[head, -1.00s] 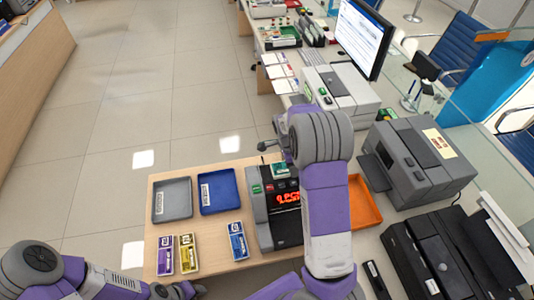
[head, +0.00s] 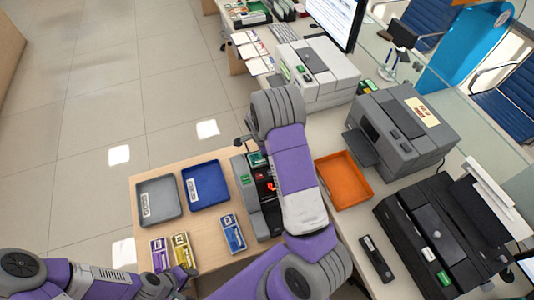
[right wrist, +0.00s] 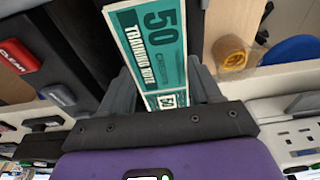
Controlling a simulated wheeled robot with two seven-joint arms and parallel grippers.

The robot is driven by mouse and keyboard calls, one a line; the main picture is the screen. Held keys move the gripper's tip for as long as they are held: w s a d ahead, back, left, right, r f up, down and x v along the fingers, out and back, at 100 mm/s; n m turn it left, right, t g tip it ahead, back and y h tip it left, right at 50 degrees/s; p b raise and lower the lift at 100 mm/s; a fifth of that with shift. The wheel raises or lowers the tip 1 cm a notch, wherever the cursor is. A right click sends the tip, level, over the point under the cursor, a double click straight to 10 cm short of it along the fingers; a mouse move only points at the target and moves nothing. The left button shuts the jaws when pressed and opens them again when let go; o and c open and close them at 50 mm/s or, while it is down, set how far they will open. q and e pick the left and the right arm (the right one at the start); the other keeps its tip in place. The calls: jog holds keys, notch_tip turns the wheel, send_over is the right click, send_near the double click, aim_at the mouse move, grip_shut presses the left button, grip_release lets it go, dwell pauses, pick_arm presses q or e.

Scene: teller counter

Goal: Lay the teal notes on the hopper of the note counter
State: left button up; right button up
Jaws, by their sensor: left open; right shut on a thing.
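The note counter (head: 243,181), dark grey with a red display, stands on the wooden counter in the head view, largely covered by my right arm. My right gripper (right wrist: 165,88) is shut on the teal notes (right wrist: 152,45), which stick out beyond its fingers in the right wrist view. A small teal patch, apparently the notes (head: 257,159), shows at the counter's far end in the head view. Whether they touch the hopper cannot be told. The right fingers are hidden there by my arm. My left gripper (head: 190,271) is open and empty, low at the left near the banded notes.
A grey tray (head: 178,213) and a blue tray (head: 206,205) lie left of the counter. Purple (head: 160,256), yellow (head: 183,252) and blue (head: 233,234) note bundles lie nearer. An orange tray (head: 345,204) and a grey machine (head: 395,130) are on the right.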

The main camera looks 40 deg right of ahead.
jog(key=shift+w+f, duration=0.1)
jog(key=shift+f, duration=0.05)
jog(key=shift+f, duration=0.1)
jog(key=o, duration=1.2)
notch_tip(320, 180, up, 12)
jog(key=a, duration=0.1)
jog(key=shift+w+a+p, duration=0.2)
jog(key=shift+a+p, duration=0.15)
jog(key=shift+a, duration=0.05)
